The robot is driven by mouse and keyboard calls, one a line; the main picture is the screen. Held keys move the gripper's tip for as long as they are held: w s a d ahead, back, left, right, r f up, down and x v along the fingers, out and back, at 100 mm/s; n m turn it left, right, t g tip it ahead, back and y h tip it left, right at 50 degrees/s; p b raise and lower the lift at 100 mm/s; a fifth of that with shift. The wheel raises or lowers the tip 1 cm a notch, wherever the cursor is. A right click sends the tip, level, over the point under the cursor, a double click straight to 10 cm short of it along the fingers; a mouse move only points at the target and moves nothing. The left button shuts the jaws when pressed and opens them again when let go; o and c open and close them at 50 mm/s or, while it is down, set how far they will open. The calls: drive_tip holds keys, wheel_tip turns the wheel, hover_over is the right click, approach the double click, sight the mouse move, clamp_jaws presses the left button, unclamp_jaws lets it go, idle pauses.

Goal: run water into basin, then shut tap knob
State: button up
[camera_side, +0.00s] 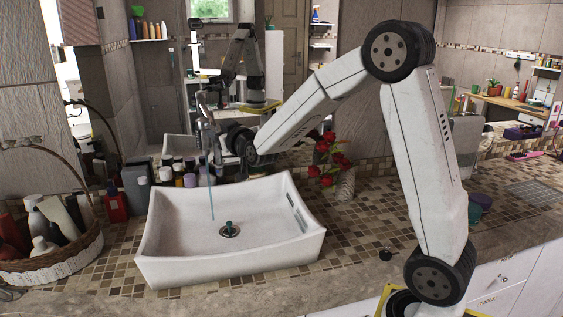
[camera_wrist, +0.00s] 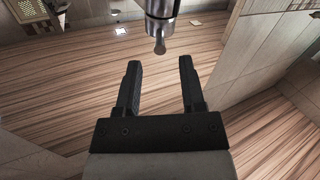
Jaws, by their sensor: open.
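The white basin (camera_side: 165,240) stands on the tiled counter, with a drain plug (camera_side: 229,229) in its floor. A thin bluish stream of water (camera_side: 211,190) falls from the tap into the basin. The metal tap (camera_side: 198,112) stands behind the basin, partly covered by my arm's end. In the wrist view, the tap's metal body (camera_wrist: 160,10) ends in a small knob (camera_wrist: 160,46). My gripper (camera_wrist: 159,64) is open and empty, its two black fingers apart. The knob shows beyond the fingertips, roughly centred between them. Contact is not visible. In the side view, the fingers are hard to make out.
A wicker basket (camera_side: 60,262) with bottles stands left of the basin. Several bottles and jars (camera_side: 178,172) line the back. Red flowers in a vase (camera_side: 345,185) stand right of the basin. A mirror behind reflects my arm. The counter's front right is mostly clear.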

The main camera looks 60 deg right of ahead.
sight(213, 128)
drive_tip(key=shift+x, duration=2.25)
clamp_jaws()
